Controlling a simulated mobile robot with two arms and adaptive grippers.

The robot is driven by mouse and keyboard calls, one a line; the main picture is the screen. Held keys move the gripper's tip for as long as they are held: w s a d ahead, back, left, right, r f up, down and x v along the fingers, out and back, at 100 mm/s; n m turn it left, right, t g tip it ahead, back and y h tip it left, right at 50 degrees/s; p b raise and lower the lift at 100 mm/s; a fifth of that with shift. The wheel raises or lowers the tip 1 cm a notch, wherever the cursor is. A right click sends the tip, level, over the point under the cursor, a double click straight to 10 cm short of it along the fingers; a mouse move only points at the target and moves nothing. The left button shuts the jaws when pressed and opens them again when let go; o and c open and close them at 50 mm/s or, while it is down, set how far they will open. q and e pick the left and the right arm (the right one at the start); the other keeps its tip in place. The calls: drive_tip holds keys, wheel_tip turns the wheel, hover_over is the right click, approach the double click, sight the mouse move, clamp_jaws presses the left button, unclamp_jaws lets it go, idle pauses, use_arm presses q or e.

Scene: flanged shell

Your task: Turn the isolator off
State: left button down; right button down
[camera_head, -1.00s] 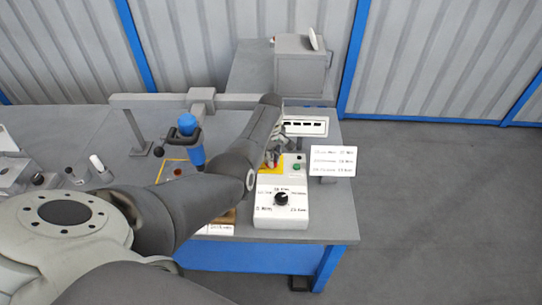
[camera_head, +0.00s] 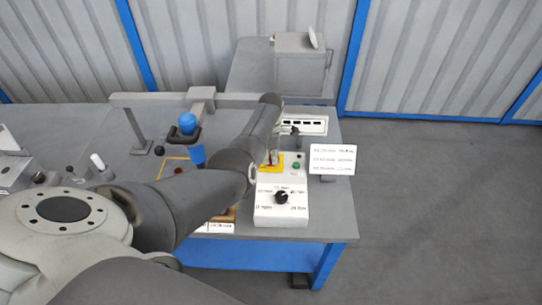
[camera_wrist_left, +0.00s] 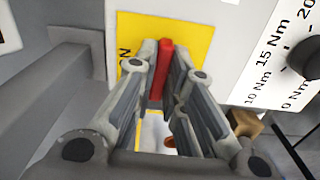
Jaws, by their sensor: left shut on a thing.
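The isolator is a red handle (camera_wrist_left: 163,72) on a yellow plate (camera_wrist_left: 195,38), set on the white control box (camera_head: 281,214). In the wrist view the letter N shows on the plate, left of the handle. My left gripper (camera_wrist_left: 162,58) is shut on the red handle, one finger on each side of it. In the head view my left gripper (camera_head: 272,156) is over the yellow plate (camera_head: 268,169), and my forearm hides part of it. My right gripper is not in view.
A black dial (camera_head: 281,197) with Nm marks is on the near part of the box, and a green button (camera_head: 296,166) is to the right. A blue-handled tool (camera_head: 190,140) stands left of my forearm. A white sign (camera_head: 332,160) stands at the table's right edge.

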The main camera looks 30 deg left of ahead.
use_arm(q)
drive_tip(key=shift+n, duration=0.5)
drive_tip(key=c, duration=1.5)
unclamp_jaws()
drive_tip(key=shift+r, duration=0.1)
wheel_tip(320, 180, up, 12)
